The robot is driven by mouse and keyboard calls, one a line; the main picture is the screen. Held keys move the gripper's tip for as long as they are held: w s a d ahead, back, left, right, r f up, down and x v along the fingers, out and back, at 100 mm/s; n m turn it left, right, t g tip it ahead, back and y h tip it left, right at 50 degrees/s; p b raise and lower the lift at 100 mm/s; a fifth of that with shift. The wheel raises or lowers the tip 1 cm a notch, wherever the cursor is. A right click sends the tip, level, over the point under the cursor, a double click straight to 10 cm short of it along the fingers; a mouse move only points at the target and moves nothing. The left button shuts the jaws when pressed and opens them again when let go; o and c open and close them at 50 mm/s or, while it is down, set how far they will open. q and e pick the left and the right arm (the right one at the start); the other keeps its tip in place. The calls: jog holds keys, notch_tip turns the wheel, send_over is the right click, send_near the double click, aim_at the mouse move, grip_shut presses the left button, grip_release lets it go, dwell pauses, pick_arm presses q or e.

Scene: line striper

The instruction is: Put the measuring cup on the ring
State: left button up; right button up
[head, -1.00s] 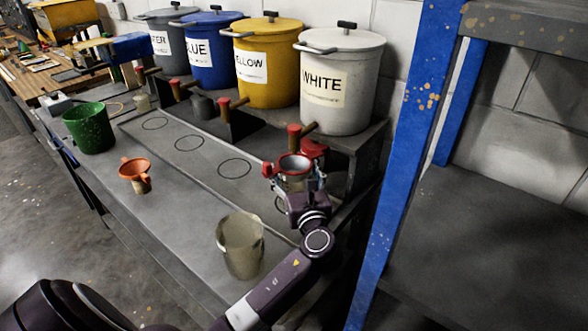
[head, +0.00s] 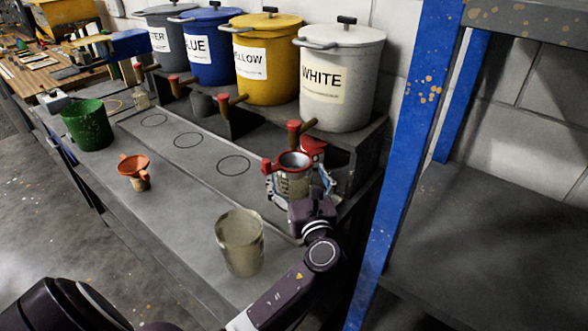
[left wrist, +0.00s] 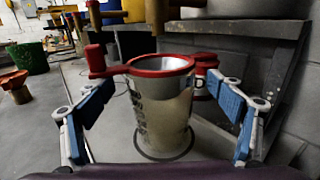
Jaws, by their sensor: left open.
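The measuring cup (head: 294,184), clear with a red rim and a red handle, stands upright under the white tank's tap. In the left wrist view the cup (left wrist: 163,115) stands on the table with a dark ring (left wrist: 142,154) showing around its base. In the head view that ring is hidden by the cup and gripper. My left gripper (head: 299,186) is open, with one blue-padded finger on each side of the cup. In the left wrist view the gripper (left wrist: 163,108) shows clear gaps between both fingers and the cup. My right gripper is in neither view.
White (head: 340,85), yellow (head: 266,90), blue and grey tanks stand on a raised shelf. Three empty rings (head: 233,165) lie to the left. A beige bucket (head: 240,243), an orange funnel (head: 134,167) and a green bucket (head: 87,125) stand in front. A blue post (head: 400,150) rises at right.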

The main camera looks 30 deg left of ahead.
pick_arm(q)
jog(key=b+v, duration=0.1)
jog(key=v, duration=0.7)
jog(key=shift+s+d, duration=0.2)
jog(key=shift+d, duration=0.05)
jog(key=shift+r, duration=0.15)
